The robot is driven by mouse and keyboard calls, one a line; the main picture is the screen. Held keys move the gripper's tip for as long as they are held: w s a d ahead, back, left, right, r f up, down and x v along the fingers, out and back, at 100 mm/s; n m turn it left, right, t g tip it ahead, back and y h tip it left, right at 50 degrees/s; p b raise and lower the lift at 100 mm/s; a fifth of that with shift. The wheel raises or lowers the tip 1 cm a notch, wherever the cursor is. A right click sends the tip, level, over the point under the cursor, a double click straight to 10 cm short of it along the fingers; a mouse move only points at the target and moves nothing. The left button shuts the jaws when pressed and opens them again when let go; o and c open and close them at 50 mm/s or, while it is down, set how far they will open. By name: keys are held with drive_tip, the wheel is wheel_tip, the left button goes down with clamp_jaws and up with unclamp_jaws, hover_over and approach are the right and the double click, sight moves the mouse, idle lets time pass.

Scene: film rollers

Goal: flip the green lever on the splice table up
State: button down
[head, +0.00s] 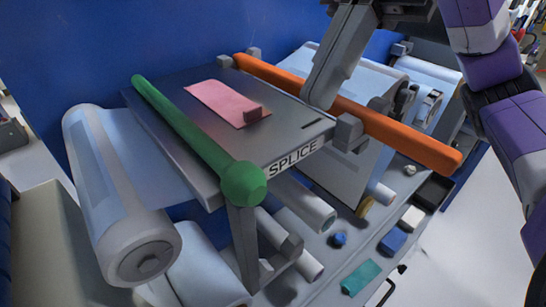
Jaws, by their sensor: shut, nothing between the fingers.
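The splice table (292,140) is a grey plate marked "SPLICE". The green lever (190,122) is a long bar with a round knob at its near end. It lies along the table's left edge, roughly level with the plate. My gripper (319,98) reaches in from the top, grey and pointing down, with its fingers together and nothing seen between them. Its tip is at the table's right side and overlaps the orange lever (410,143) in the picture; I cannot tell if they touch. It is well to the right of the green lever, with no contact between them.
The orange lever runs along the table's right edge and juts out toward the right. A pink strip (222,101) with a small block lies on the plate. A large film roller (130,200) stands at left. Below are several rollers and small items, including a teal piece (361,277).

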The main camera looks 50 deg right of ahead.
drive_tip(key=p+x, duration=0.1)
drive_tip(key=x, duration=0.9)
idle(0.3)
